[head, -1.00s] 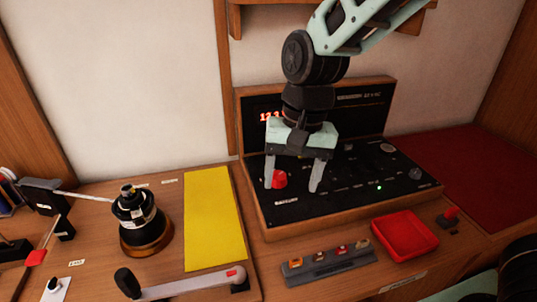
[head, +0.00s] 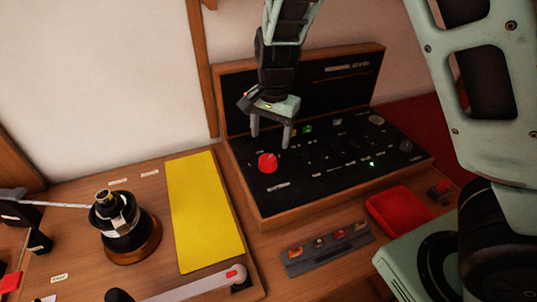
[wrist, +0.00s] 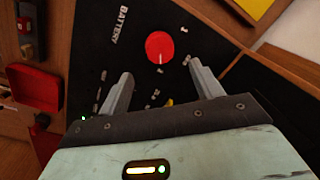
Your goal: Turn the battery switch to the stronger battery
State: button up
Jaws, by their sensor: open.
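A red round knob (head: 267,163) sits at the left of the black sloping panel (head: 330,185). In the wrist view the red knob (wrist: 159,47) has a small pale mark at its lower edge, with "BATTERY" lettering and small position marks around it. My gripper (head: 270,143) is open and empty above the panel, behind and slightly right of the knob in the head view. In the wrist view its two fingers (wrist: 160,85) are spread, and the knob lies beyond the tips, apart from them. The upright display panel (head: 345,90) shows no readable digits now.
A yellow mat (head: 205,212) and a black winch (head: 122,225) are to the left. A red tray (head: 398,213) and a grey rack with several small coloured pieces (head: 328,247) stand in front of the panel. A green light (head: 372,163) glows on the panel.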

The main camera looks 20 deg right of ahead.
aim_at(268, 158)
notch_tip(268, 158, down, 8)
jog(key=shift+w+a+r, duration=0.1)
jog(key=shift+w+a, duration=0.05)
dwell(0.3)
jog(key=c, duration=1)
